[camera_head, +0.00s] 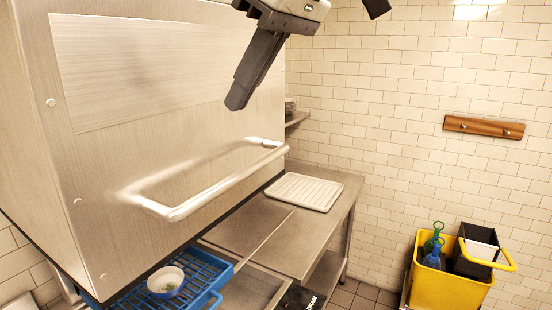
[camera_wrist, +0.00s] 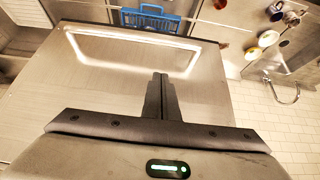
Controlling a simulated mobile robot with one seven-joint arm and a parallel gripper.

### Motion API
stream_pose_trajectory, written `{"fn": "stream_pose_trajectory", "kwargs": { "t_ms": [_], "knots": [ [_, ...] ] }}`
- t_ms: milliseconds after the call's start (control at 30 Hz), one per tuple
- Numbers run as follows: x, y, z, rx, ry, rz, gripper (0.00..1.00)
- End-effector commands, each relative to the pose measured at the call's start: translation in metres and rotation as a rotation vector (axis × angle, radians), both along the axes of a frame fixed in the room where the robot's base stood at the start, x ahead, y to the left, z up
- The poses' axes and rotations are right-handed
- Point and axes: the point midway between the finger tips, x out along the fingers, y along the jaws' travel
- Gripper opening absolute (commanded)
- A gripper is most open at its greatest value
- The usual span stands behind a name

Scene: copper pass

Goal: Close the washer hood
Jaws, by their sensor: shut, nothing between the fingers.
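The washer hood (camera_head: 150,120) is a large brushed-metal box at the left of the head view. It stands raised, with a blue rack (camera_head: 198,272) showing under its lower edge. A bar handle (camera_head: 215,190) runs across the lower part of its front; it also shows in the wrist view (camera_wrist: 130,83). My gripper (camera_head: 237,104) points down in front of the hood face, above the handle and apart from it. In the wrist view its fingers (camera_wrist: 160,76) are together with nothing between them. The inside of the washer is mostly hidden.
A white bowl (camera_head: 165,281) sits in the blue rack. A metal counter (camera_head: 260,232) with a white ribbed tray (camera_head: 303,191) lies to the right. A yellow bucket (camera_head: 445,287) with bottles stands at the lower right. A wooden hook rail (camera_head: 484,127) is on the tiled wall.

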Motion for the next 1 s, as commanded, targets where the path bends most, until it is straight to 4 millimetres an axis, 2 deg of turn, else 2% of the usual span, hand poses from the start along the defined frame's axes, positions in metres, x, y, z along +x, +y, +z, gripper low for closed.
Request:
{"fn": "stream_pose_trajectory", "kwargs": {
  "t_ms": [167, 500, 733, 1000],
  "knots": [
    [0.005, 0.012, -0.023, 0.000, 0.004, 0.001, 0.00],
    [0.024, 0.047, -0.082, -0.002, 0.003, -0.001, 0.00],
    [0.021, 0.042, -0.112, 0.000, 0.002, -0.004, 0.00],
    [0.021, 0.040, -0.120, 0.001, 0.000, -0.004, 0.00]
  ]
}}
